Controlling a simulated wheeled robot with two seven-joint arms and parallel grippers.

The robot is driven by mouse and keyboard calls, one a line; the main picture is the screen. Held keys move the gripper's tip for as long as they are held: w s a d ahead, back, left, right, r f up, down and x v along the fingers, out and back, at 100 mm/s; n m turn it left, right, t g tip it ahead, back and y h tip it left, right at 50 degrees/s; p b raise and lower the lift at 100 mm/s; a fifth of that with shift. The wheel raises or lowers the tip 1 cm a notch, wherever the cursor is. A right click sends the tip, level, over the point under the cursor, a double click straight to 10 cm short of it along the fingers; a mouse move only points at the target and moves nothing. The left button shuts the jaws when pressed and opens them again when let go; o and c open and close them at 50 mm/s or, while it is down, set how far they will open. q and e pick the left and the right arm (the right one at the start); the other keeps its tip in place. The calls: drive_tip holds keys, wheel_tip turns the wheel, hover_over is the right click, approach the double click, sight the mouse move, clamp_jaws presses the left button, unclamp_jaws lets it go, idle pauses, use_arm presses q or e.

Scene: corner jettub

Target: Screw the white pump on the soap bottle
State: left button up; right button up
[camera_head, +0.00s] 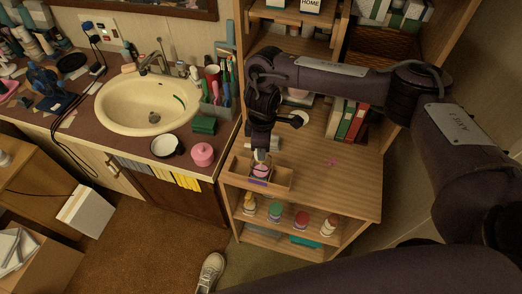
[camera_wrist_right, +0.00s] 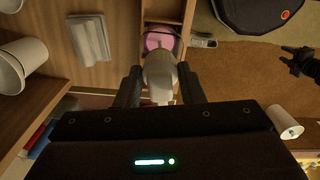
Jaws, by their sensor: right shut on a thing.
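My right gripper (camera_head: 260,153) is shut on the white pump (camera_wrist_right: 160,75), just above the pink soap bottle (camera_head: 261,170). In the right wrist view the pump sits between the two dark fingers (camera_wrist_right: 162,90). The pink bottle (camera_wrist_right: 158,41) shows right behind the pump, in line with it. The pump hides the bottle's neck, so I cannot tell whether they touch. The bottle stands in a small wooden box (camera_head: 281,186) at the front of the shelf. A dark claw-like shape (camera_wrist_right: 301,62) at the right of the wrist view looks like my left gripper; its jaws are unclear.
Several small bottles stand on the shelf below. Upright books (camera_head: 350,124) stand behind my right arm.

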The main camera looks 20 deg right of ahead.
drive_tip(key=shift+s+m+p, duration=0.1)
drive_tip(key=shift+m+p, duration=0.85)
drive_tip(key=shift+m, duration=0.05)
drive_tip(key=shift+c, duration=0.3)
drive_tip(key=o, duration=1.1)
drive_tip(key=shift+f, duration=0.1)
drive_tip(key=shift+c, duration=0.2)
drive_tip(key=shift+r, duration=0.3)
wheel_tip(320, 180, up, 7)
drive_tip(key=shift+r, duration=0.15)
